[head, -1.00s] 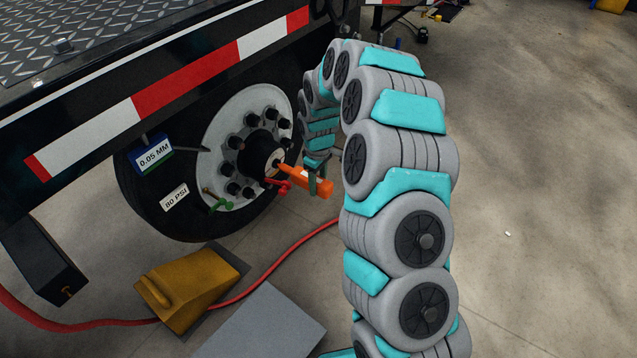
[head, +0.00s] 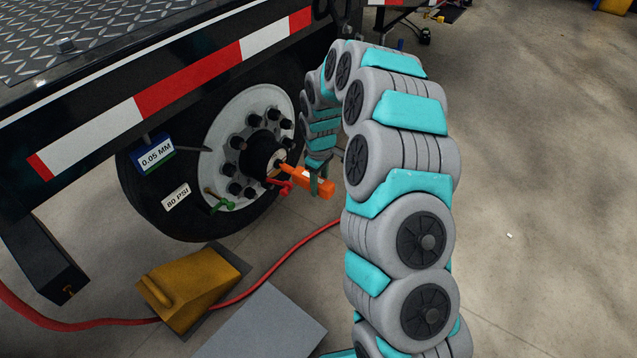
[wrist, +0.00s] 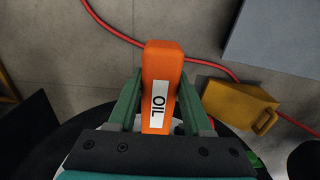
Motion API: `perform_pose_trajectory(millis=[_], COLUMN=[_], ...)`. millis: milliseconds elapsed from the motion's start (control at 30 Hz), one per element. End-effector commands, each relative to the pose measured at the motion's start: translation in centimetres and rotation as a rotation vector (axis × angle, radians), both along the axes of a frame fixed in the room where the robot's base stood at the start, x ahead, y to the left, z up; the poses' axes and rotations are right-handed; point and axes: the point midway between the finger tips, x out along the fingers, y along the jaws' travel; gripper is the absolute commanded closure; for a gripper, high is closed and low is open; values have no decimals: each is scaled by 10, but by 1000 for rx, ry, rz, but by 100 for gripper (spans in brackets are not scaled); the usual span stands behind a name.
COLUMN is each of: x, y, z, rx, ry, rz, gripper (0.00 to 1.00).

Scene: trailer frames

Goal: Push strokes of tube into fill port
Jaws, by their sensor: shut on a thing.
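The orange oil tube (head: 311,183) is at the wheel hub (head: 262,158), its narrow nozzle pointing left at the hub's black centre cap. The fill port is hidden behind the nozzle, so I cannot tell how deep the tip sits. My gripper (head: 319,183) is shut around the tube's body. In the wrist view the tube (wrist: 162,75) shows a white OIL label between the two green fingers of my gripper (wrist: 161,96). A small red part (head: 279,185) hangs just below the nozzle.
A green valve-like part (head: 217,203) sits at the lower rim. A yellow wheel chock (head: 192,288) and grey block (head: 263,325) stand on the floor, with a red hose (head: 290,250) running past. The trailer edge (head: 190,85) overhangs the tire (head: 150,205).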

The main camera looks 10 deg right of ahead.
Motion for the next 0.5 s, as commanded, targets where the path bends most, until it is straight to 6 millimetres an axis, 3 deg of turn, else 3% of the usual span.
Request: perform_pose_trajectory(millis=[500], x=[-3], y=[-5], z=[1], rx=[1], ry=[-4], rz=[-1], gripper=[100])
